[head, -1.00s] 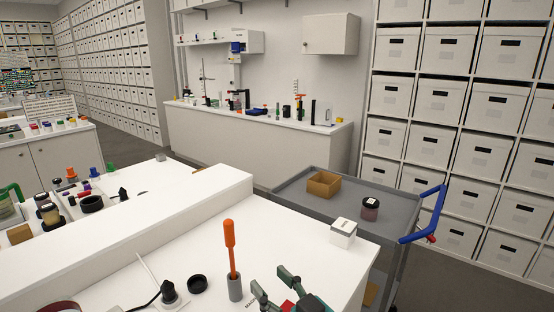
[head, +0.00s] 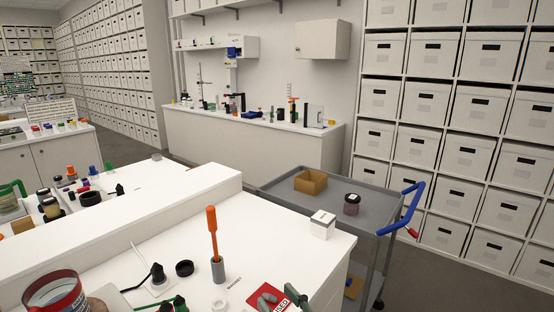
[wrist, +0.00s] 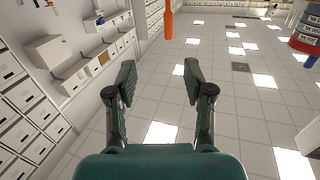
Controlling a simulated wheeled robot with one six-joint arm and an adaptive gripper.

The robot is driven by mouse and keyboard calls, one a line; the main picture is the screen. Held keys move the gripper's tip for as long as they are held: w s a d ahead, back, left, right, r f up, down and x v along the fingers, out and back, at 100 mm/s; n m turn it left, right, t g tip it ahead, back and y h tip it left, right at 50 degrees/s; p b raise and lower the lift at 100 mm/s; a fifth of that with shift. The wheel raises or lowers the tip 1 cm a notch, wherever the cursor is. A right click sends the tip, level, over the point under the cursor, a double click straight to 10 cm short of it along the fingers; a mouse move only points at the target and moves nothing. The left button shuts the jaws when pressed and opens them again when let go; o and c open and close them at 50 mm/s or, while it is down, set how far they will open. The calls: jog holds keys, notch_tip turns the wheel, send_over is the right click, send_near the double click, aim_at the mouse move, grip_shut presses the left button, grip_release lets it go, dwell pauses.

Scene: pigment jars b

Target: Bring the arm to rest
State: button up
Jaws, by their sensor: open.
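My gripper (wrist: 158,83) is open in the wrist view, with its two dark pads apart. Nothing is between them; beyond them lies the tiled floor. In the head view only dark green parts, which may be my gripper, show at the bottom edge, so its place over the bench is hard to tell. An orange-handled tool (head: 212,233) stands upright in a grey holder on the white bench (head: 275,240). An orange shape (wrist: 168,24) also shows at the top of the wrist view, apart from the pads.
A small white box (head: 321,225) stands near the bench's right corner. A red-rimmed round container (head: 55,292) is at the lower left; a red card (head: 272,296) lies at the front. A grey cart (head: 285,187) beside the bench carries an open brown box (head: 311,182) and a dark-lidded jar (head: 351,204).

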jog(key=s+d+f+m+t+h, duration=0.1)
jog(key=s+d+f+m+h, duration=0.2)
jog(key=s+d+f, duration=0.5)
jog(key=s+d+f+m+h, duration=0.2)
jog(key=s+d+f+h, duration=0.15)
jog(key=s+f, duration=0.45)
jog(key=s+d+f+h, duration=0.1)
jog(key=s+d, duration=0.2)
jog(key=s, duration=0.8)
jog(key=s+d+f+m+g+h, duration=0.1)
jog(key=s+d+f+h, duration=0.1)
jog(key=s, duration=1)
jog(key=shift+s+d+f+m, duration=0.25)
jog(key=shift+s+d+m, duration=0.05)
jog(key=shift+d, duration=0.4)
jog(key=shift+h, duration=0.25)
jog(key=shift+c, duration=0.2)
